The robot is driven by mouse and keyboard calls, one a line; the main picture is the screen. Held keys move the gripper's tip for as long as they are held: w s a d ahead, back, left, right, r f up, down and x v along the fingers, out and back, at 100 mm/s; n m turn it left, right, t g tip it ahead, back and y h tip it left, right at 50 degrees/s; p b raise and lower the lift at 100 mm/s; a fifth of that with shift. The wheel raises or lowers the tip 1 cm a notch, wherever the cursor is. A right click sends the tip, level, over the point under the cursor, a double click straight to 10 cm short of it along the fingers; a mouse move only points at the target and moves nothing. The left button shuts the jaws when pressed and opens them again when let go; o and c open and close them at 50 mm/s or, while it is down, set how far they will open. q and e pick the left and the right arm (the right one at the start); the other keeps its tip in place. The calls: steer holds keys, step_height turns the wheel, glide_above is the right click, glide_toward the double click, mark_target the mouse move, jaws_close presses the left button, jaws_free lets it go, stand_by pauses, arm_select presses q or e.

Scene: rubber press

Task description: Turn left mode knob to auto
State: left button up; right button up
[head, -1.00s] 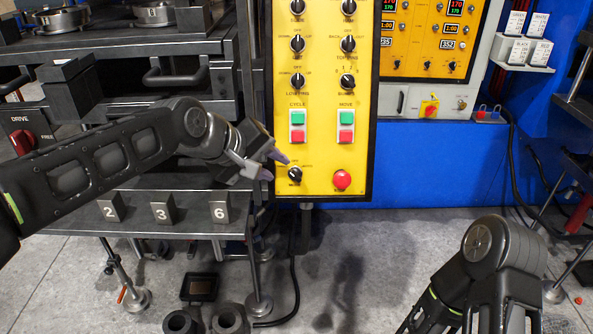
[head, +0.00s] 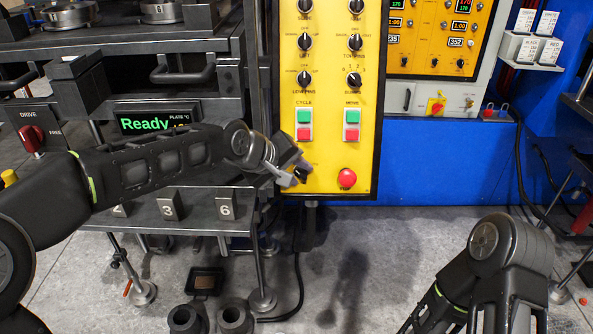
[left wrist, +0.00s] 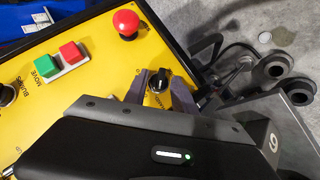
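The left mode knob, a black rotary knob (left wrist: 161,79) with a white pointer line, sits on the yellow control panel (left wrist: 100,20). My left gripper (left wrist: 159,88) is at the knob, with one purple-grey finger on each side. In the left wrist view gaps show between knob and fingers, so the gripper looks open; contact cannot be told. In the head view my left gripper (head: 300,174) covers most of the knob and its labels, and the knob's setting cannot be read. My right arm shows at lower right in the head view, but its fingers are not visible.
A red round button (head: 347,178) sits right of the knob. Green and red CYCLE buttons (head: 303,126) are just above, and MOVE buttons (head: 352,126) are to their right. A steel table with numbered blocks (head: 225,208) stands left below my left arm.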

arm_select(q)
jaws_close()
stand_by(0.6)
steer(key=shift+d+r+m+g+y+p, duration=0.15)
steer(key=shift+m+y+p, duration=0.3)
steer(key=shift+m+p, duration=0.1)
steer(key=shift+d+r+m+g+y+p, duration=0.1)
steer(key=shift+m+g+y+p, duration=0.05)
steer(key=shift+m+y+p, duration=0.35)
steer(key=m+y+p, duration=0.1)
steer(key=m+y, duration=0.1)
steer(key=y, duration=0.1)
steer(key=shift+d+m+g+p, duration=0.25)
steer(key=shift+m+g+p, duration=0.05)
steer(key=shift+m+p, duration=0.05)
steer(key=shift+d+m+y+p, duration=0.1)
steer(key=shift+m+y+p, duration=0.2)
steer(key=shift+m+y, duration=0.6)
steer(key=shift+d+f+m+y, duration=0.15)
steer(key=shift+m+y, duration=0.55)
steer(key=shift+y, duration=0.25)
steer(key=m+t+y, duration=0.1)
steer(key=m+y, duration=0.2)
steer(key=shift+d+f, duration=0.15)
